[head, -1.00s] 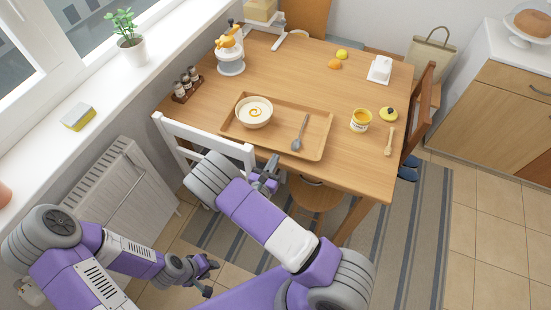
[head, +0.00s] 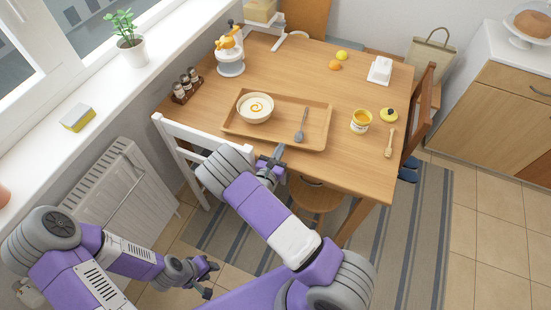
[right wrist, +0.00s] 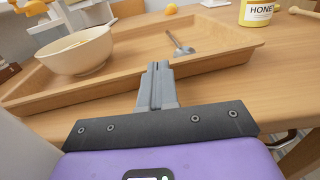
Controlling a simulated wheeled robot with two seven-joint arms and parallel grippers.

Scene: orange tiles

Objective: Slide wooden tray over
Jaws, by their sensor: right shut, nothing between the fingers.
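The wooden tray (head: 290,141) lies flat on the table near its front edge, slightly turned. It carries a cream bowl (head: 255,107) on its left and a grey spoon (head: 301,125) on its right. My right gripper (head: 280,149) is shut and empty, its tips at the middle of the tray's near wall. In the right wrist view the closed fingers (right wrist: 156,72) overlap the tray's near wall (right wrist: 100,98) and appear to touch it. My left gripper (head: 211,279) is open and empty, low in front of the radiator, away from the table.
An open honey jar (head: 361,121), its yellow lid (head: 389,115) and a wooden dipper (head: 390,143) stand right of the tray. A spice rack (head: 187,87) and an orange-topped juicer (head: 230,57) are behind left. A white chair (head: 205,136) is at the front left.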

